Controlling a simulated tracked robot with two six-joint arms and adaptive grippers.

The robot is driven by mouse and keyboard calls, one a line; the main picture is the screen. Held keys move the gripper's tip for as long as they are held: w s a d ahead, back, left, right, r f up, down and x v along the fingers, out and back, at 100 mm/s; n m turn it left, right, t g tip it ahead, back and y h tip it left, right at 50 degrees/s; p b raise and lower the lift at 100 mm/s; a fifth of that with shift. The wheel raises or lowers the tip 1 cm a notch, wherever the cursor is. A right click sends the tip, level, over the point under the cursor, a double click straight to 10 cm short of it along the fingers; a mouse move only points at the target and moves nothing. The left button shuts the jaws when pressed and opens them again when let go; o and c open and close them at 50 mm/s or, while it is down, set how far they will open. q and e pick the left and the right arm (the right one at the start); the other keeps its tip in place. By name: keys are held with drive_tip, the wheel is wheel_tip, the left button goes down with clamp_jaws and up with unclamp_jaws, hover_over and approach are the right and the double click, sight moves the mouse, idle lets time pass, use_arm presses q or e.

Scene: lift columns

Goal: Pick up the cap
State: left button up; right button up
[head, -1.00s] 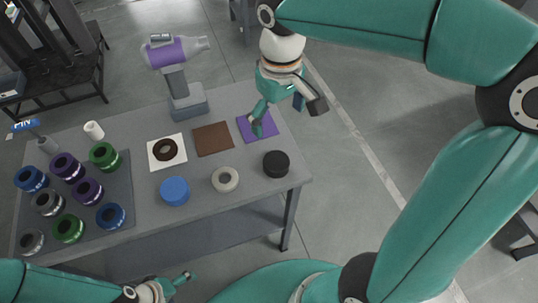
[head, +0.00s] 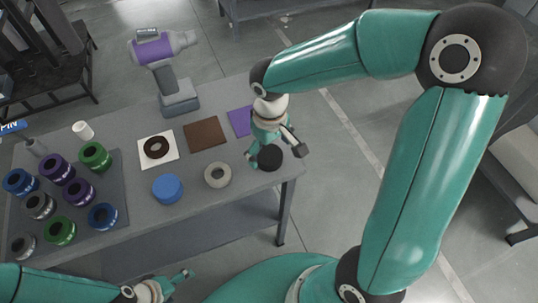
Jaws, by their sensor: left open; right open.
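A black round cap (head: 270,158) sits near the right end of the grey table. My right gripper (head: 276,154) is open right at it, with one finger to its left and one to its right. Whether the fingers touch it cannot be told, and the gripper hides part of its top. A blue round cap-like piece (head: 167,188) and a pale grey ring-shaped piece (head: 217,175) lie to its left. My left gripper (head: 184,280) is open and empty in front of the table, at the bottom of the view.
Purple (head: 238,121), brown (head: 205,135) and white (head: 145,153) squares lie behind, the white one under a dark ring (head: 156,147). A tray (head: 119,176) of several coloured rings is at left. A purple-grey tool (head: 154,48) stands at the back, a white cylinder (head: 83,130) left of it.

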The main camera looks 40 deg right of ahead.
sight(269, 154)
drive_tip(key=shift+f, duration=0.85)
drive_tip(key=c, duration=1.3)
drive_tip(key=shift+o, duration=0.2)
drive_tip(key=shift+r, duration=0.1)
wheel_tip(269, 154, up, 22)
drive_tip(key=p, duration=0.3)
drive_tip(key=shift+w+f, duration=0.1)
drive_tip(key=shift+f, duration=0.1)
